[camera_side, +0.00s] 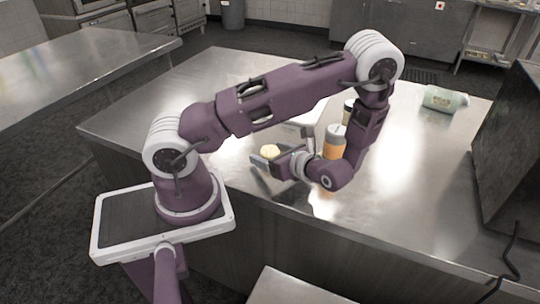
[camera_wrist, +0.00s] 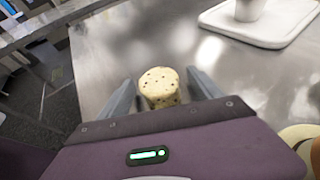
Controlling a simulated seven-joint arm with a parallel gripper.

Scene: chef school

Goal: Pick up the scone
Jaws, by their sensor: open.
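The scone (camera_wrist: 159,88) is a pale round piece with dark specks. In the wrist view it sits on the steel table between the two grey fingers of my gripper (camera_wrist: 162,92). The fingers are apart, with a gap on each side of the scone. In the side view the scone (camera_side: 270,152) shows as a small yellowish lump at the end of my gripper (camera_side: 265,158), near the table's front edge. Its underside is hidden by the gripper.
Another container (camera_side: 348,110) is partly hidden behind my arm. A white board (camera_wrist: 262,24) bears a white cup (camera_wrist: 249,8). A pale green bottle (camera_side: 444,99) lies at the back right. A dark box (camera_side: 510,150) stands at right.

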